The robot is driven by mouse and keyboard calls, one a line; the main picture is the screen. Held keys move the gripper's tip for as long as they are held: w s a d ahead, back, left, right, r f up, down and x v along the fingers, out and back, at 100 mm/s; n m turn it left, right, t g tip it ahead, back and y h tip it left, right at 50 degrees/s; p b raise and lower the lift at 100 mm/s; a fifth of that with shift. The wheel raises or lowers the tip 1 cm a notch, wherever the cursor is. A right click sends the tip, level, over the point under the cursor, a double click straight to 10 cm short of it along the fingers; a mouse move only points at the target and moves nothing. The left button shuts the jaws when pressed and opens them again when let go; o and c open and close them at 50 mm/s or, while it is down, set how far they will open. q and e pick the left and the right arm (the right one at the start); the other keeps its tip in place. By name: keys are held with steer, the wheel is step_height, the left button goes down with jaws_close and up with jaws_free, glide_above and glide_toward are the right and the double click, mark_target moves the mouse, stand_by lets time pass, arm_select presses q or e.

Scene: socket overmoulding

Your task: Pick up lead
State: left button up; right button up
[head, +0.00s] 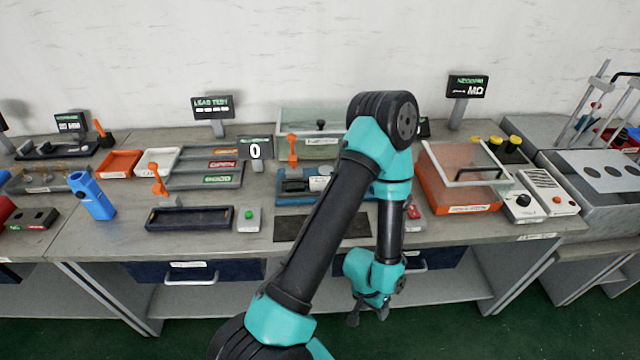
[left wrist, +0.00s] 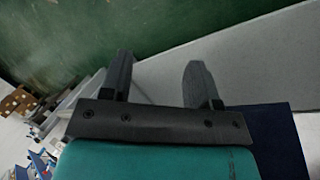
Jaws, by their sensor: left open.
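My left arm reaches across the middle of the head view, with its gripper (head: 368,310) hanging low in front of the bench's front edge. In the left wrist view the two dark fingers (left wrist: 158,68) stand apart with nothing between them. I cannot clearly make out a lead in either view. A sign reading LEAD TEST (head: 213,106) stands at the back of the bench. A long dark tray (head: 190,218) lies near the front edge, and I cannot tell what it holds. My arm hides part of the bench middle. My right gripper is not in view.
A blue upright tool (head: 92,196), a box with a green button (head: 248,218) and a dark mat (head: 292,229) are on the bench (head: 130,238). An orange box with a clear lid (head: 460,192) stands right of my arm. Drawers and a shelf are below.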

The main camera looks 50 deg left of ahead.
arm_select(q)
steer(key=shift+o, duration=0.3)
steer(key=shift+o, duration=0.8)
